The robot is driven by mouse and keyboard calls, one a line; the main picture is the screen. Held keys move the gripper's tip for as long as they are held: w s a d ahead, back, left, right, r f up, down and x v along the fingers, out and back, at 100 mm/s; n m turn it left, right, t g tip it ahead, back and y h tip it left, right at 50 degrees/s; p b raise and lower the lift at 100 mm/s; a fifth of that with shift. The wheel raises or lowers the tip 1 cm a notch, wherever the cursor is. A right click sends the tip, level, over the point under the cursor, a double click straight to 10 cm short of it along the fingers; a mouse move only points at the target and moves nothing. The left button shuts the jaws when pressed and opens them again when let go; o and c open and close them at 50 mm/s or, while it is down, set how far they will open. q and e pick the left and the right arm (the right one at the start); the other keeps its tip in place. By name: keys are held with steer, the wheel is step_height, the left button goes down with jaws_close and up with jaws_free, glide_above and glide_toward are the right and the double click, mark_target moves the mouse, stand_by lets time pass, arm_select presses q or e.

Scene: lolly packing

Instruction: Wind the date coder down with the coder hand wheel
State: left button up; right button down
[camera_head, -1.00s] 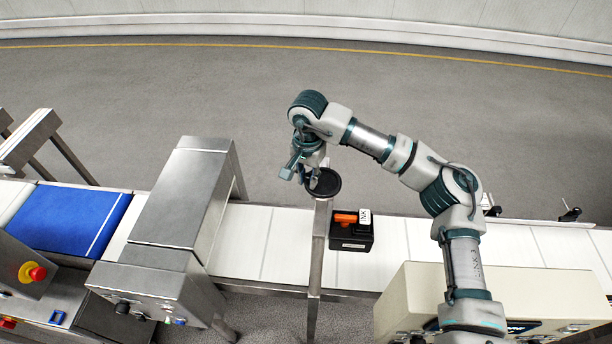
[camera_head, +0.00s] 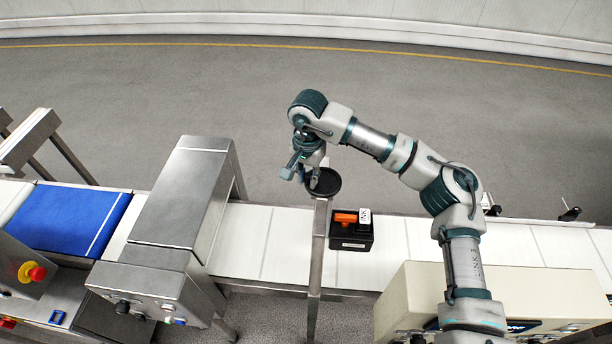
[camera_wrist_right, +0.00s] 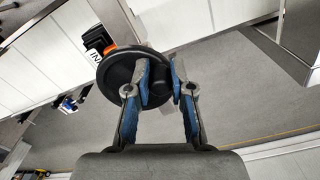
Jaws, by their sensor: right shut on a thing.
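The coder hand wheel (camera_head: 326,183) is a black disc on top of a steel post (camera_head: 316,250) beside the conveyor. The date coder (camera_head: 351,233) is a black box with an orange part and a white label marked INK, close to the post's right side above the belt. My right gripper (camera_head: 309,178) is at the left part of the wheel. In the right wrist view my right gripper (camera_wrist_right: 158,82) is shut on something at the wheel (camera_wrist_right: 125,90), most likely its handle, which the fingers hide. The date coder (camera_wrist_right: 97,40) shows partly behind the wheel there. My left gripper is not in view.
A white conveyor belt (camera_head: 245,240) runs across the scene. A steel housing (camera_head: 180,200) bridges it at left, with a blue belt (camera_head: 70,222) and a red stop button (camera_head: 37,273) farther left. A cream machine (camera_head: 420,290) stands front right. The floor behind is clear.

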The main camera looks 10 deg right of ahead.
steer(key=shift+d+r, duration=0.1)
steer(key=shift+r, duration=0.05)
steer(key=c, duration=1.2)
jaws_free()
steer(key=shift+c, duration=0.2)
steer(key=shift+o, duration=1.2)
steer(key=shift+d, duration=0.15)
step_height(320, 180, up, 12)
